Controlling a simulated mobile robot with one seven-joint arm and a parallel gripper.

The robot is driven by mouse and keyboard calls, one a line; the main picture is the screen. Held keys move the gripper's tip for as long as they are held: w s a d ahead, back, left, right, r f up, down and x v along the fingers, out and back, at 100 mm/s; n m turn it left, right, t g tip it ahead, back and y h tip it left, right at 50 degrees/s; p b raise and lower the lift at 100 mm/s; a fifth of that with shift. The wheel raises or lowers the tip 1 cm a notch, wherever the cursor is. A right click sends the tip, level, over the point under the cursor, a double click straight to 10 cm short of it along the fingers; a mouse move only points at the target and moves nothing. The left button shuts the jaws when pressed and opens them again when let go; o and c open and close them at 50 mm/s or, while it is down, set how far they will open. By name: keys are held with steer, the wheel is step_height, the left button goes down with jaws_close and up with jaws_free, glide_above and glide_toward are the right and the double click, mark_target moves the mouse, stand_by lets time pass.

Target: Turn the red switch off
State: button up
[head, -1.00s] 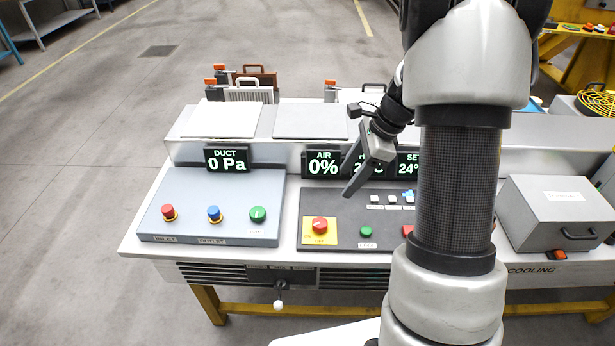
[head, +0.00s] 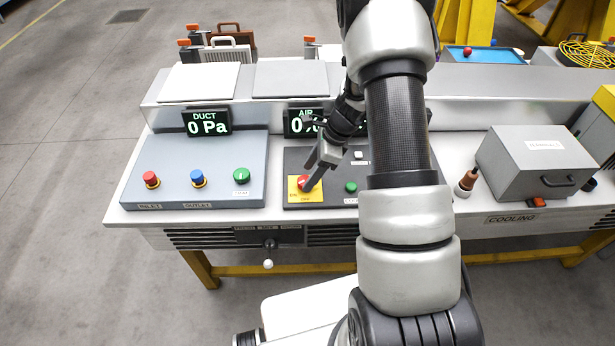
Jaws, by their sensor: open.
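A red knob (head: 302,182) sits on a yellow plate (head: 293,197) at the left of the dark control panel (head: 325,197). My gripper (head: 309,187) points down at this knob, its fingertips over the knob's right side and covering part of it. I cannot tell whether they touch. The jaws hold nothing that I can see. Another red button (head: 151,179) stands on the grey-blue panel (head: 215,160) at the left. The right part of the dark panel is hidden behind my arm.
A green button (head: 351,187) is close right of my gripper. Blue (head: 198,178) and green (head: 241,174) buttons stand on the left panel. The DUCT display (head: 207,122) reads 0 Pa. A grey box (head: 535,165) and a brown-handled item (head: 467,182) are at the right.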

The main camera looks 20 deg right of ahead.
steer(key=shift+x, duration=1.2)
steer(key=c, duration=1)
steer(key=shift+c, duration=0.2)
steer(key=shift+n, duration=0.4)
steer(key=n, duration=0.1)
steer(key=n+g+b, duration=0.1)
steer(key=n, duration=0.1)
steer(key=n+g, duration=0.1)
steer(key=shift+w+n, duration=0.25)
steer(key=shift+n, duration=0.15)
steer(key=n+g+b, duration=0.1)
steer(key=n, duration=0.2)
steer(key=n+g+h+b, duration=0.1)
steer(key=n, duration=0.2)
steer(key=shift+w, duration=0.15)
steer(key=shift+r+n, duration=0.1)
steer(key=shift+n, duration=0.2)
